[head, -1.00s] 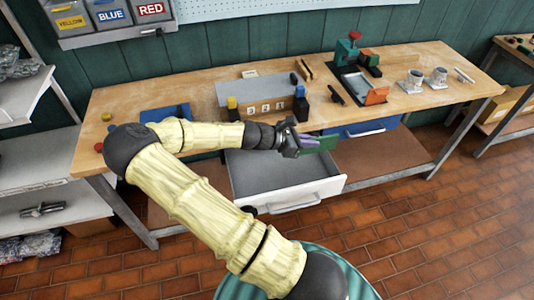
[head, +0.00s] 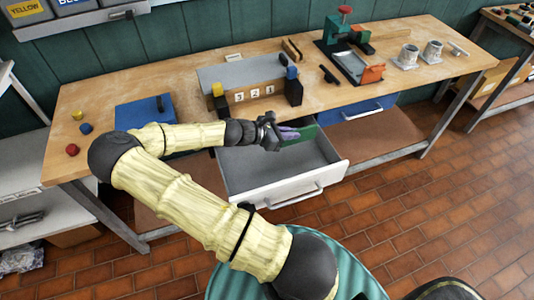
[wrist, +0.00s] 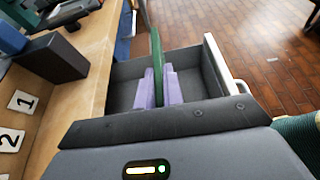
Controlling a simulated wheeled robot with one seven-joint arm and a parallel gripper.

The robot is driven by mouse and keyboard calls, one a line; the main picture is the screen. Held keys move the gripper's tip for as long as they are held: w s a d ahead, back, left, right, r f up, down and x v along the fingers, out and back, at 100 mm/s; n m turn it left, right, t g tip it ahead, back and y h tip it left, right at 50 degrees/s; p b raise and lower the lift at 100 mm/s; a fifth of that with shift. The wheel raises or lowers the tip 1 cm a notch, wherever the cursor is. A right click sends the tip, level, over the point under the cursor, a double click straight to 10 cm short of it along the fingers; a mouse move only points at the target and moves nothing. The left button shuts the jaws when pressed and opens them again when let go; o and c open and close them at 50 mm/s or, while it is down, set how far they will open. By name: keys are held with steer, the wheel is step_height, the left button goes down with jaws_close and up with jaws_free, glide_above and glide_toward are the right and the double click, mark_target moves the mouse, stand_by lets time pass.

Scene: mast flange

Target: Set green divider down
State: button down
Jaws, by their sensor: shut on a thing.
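The green divider (head: 302,134) is a thin flat plate held at the end of my gripper (head: 288,134), over the open grey drawer (head: 247,182). In the wrist view the divider (wrist: 156,57) stands edge-on between the two purple fingers of my gripper (wrist: 157,88), which are shut on it. The drawer's grey inside (wrist: 190,83) shows around and below it. It looks empty where visible. I cannot tell whether the divider's lower edge touches the drawer floor.
The wooden workbench (head: 210,105) bears a numbered block fixture (head: 256,94), a blue panel (head: 138,114) and a green-and-red press (head: 345,35). A blue drawer (head: 357,109) is shut on the right. The drawer's white front (head: 300,195) stands out over the brick floor.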

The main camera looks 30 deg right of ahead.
mark_target(289, 144)
step_height(289, 144, down, 4)
steer(key=shift+w+f+b, duration=0.1)
steer(key=shift+w+b, duration=0.05)
steer(key=shift+b, duration=0.7)
steer(key=shift+f, duration=3.05)
steer(key=shift+f, duration=1.9)
steer(key=c, duration=1.7)
jaws_free()
steer(key=shift+w, duration=0.1)
steer(key=shift+o, duration=0.9)
